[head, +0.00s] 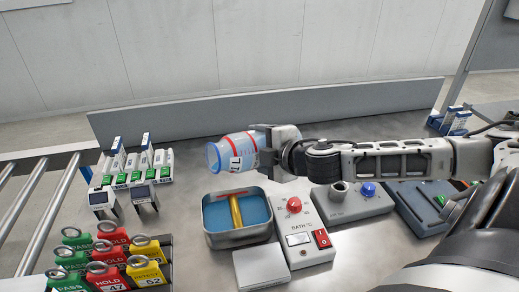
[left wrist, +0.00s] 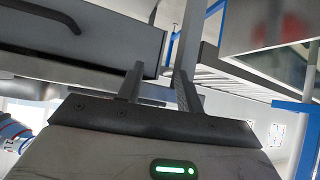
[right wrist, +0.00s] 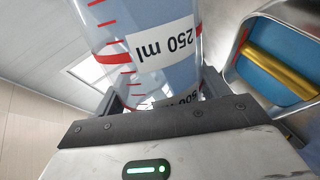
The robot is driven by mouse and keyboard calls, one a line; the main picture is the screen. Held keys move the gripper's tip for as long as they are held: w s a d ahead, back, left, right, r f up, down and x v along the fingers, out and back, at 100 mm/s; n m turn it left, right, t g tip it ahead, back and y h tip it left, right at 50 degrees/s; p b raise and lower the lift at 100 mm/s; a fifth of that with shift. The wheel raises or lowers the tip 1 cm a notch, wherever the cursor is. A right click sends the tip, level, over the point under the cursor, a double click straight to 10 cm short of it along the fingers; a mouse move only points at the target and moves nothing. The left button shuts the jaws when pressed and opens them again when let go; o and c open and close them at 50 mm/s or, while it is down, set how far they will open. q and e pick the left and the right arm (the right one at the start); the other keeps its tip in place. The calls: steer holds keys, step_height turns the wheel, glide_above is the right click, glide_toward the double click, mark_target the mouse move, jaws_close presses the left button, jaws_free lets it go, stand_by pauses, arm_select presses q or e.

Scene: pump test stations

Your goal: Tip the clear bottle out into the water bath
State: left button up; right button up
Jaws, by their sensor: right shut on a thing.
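The clear bottle (head: 232,152) has red graduation marks and a blue-edged mouth. It lies nearly on its side in the air, its mouth to the left and slightly down. My right gripper (head: 262,148) is shut on it; the bottle also fills the space between the fingers in the right wrist view (right wrist: 135,35). Whether liquid is inside is unclear. The water bath (head: 238,238), a metal tray with blue water, stands below and in front of the bottle. It also shows in the right wrist view (right wrist: 240,78). My left gripper (left wrist: 160,85) is open and empty, outside the head view.
A gold cylinder (head: 236,210) lies in the bath. A control box (head: 303,232) with a red knob adjoins it on the right, and a pale square block (head: 261,267) lies in front. Racked vials (head: 130,165) and coloured tags (head: 110,265) stand left. A low wall runs behind.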

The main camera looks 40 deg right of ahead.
mark_target(260, 136)
steer(key=shift+a+r+n+h, duration=0.15)
steer(key=shift+r+n+h, duration=0.3)
steer(key=shift+r, duration=0.5)
steer(key=shift+a+r+n+h, duration=0.15)
steer(key=shift+r+n+h, duration=0.1)
steer(key=shift+r+n, duration=0.55)
